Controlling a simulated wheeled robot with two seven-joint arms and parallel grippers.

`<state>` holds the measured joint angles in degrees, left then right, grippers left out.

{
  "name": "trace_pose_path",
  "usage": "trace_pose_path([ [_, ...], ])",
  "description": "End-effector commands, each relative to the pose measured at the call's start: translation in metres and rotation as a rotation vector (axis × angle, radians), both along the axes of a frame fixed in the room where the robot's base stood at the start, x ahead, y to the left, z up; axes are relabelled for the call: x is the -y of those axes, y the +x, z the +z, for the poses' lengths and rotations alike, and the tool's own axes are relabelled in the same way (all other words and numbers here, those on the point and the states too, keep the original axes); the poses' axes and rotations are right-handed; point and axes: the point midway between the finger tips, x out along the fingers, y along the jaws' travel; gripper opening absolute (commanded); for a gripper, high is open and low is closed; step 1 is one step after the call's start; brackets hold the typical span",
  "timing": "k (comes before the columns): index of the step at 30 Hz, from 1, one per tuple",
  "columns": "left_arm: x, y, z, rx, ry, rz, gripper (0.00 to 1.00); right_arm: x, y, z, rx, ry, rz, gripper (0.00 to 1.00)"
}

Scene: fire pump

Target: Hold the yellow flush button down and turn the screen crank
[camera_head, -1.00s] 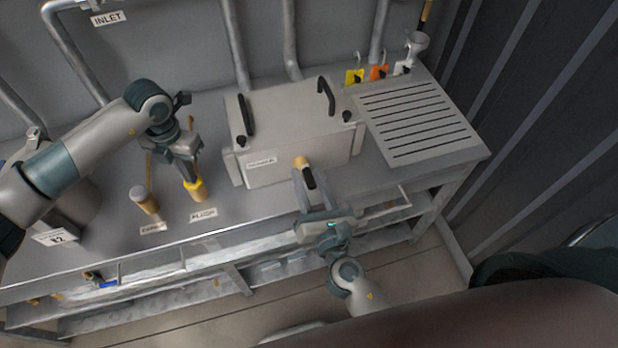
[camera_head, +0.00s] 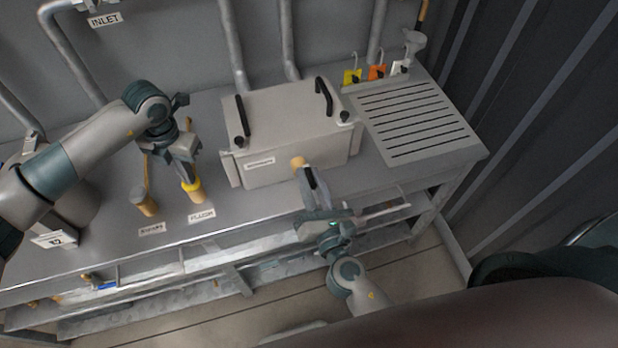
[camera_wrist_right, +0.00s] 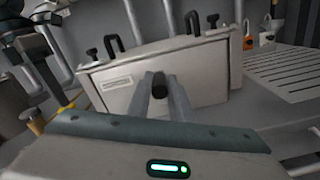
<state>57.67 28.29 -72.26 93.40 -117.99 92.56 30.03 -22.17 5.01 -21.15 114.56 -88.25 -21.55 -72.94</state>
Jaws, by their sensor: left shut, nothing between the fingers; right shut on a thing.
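The yellow flush button (camera_head: 193,184) stands on a short post on the bench, behind the label that seems to read FLUSH. My left gripper (camera_head: 190,178) is shut and empty, pointing down with its tips at the button's top, apparently touching it. The screen crank is on the front of the grey box (camera_head: 262,172); its tan hub (camera_head: 298,162) shows. My right gripper (camera_head: 309,178) is shut on the dark crank handle (camera_head: 311,177). The handle's round end (camera_wrist_right: 159,90) shows between the fingers in the right wrist view. The crank arm is mostly hidden.
A tan-topped post (camera_head: 146,203) stands left of the button. The box lid has two black handles (camera_head: 324,97). A slotted drain plate (camera_head: 415,120) and yellow, orange and white tags (camera_head: 377,72) are at the right. The bench front (camera_head: 230,232) is clear between the arms.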

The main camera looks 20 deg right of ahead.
Motion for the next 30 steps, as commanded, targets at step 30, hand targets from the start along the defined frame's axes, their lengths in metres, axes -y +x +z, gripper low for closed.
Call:
trace_pose_path([
  [30,0.0,0.0,-0.001,0.0,0.0,0.0,0.0,0.025,-0.001,-0.017,-0.004,0.882,0.013,0.0],
])
